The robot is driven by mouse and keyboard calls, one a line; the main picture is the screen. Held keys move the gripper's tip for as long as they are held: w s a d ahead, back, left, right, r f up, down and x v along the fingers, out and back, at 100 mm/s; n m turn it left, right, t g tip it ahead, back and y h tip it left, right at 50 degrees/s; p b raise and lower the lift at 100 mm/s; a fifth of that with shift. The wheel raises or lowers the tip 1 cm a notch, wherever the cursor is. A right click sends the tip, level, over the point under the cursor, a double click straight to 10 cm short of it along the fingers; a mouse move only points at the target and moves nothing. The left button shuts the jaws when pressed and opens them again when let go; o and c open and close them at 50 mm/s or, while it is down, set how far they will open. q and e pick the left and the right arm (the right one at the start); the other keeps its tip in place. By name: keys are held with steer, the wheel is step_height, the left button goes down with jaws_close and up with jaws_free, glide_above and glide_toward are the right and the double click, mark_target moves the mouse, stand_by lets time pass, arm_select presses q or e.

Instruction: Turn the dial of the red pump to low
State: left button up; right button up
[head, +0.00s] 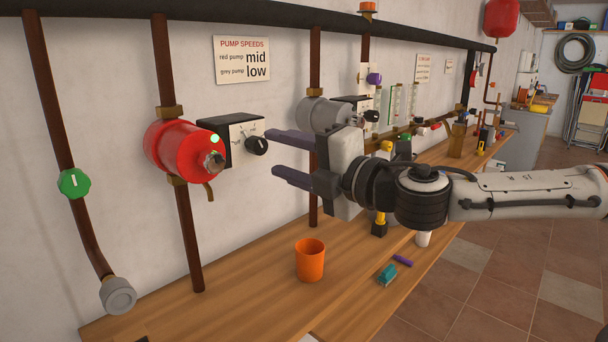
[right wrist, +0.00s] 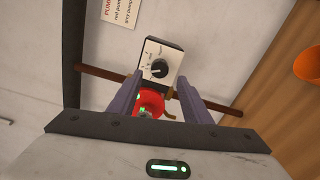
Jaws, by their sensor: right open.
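The red pump (head: 180,150) sits on a vertical brown pipe at the left of the head view, with a green light on it. Its control box (head: 225,126) has a white face and a black dial (head: 257,145). In the right wrist view the dial (right wrist: 158,69) shows with a pale pointer mark; its setting is too small to read. My right gripper (head: 270,154) is open and empty, its fingers pointing at the dial from the right. In the wrist view the dial appears between the fingertips, apparently beyond them. My left gripper is not in view.
A sign (head: 242,60) reads red pump mid, grey pump low. The grey pump (head: 322,113) is behind my right gripper. A green valve knob (head: 74,183) is at the left. An orange cup (head: 309,260) stands on the wooden bench (head: 230,290) below.

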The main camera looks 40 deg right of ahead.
steer(key=s+b, duration=0.2)
steer(key=s, duration=0.3)
steer(key=shift+d, duration=0.15)
stand_by(0.3)
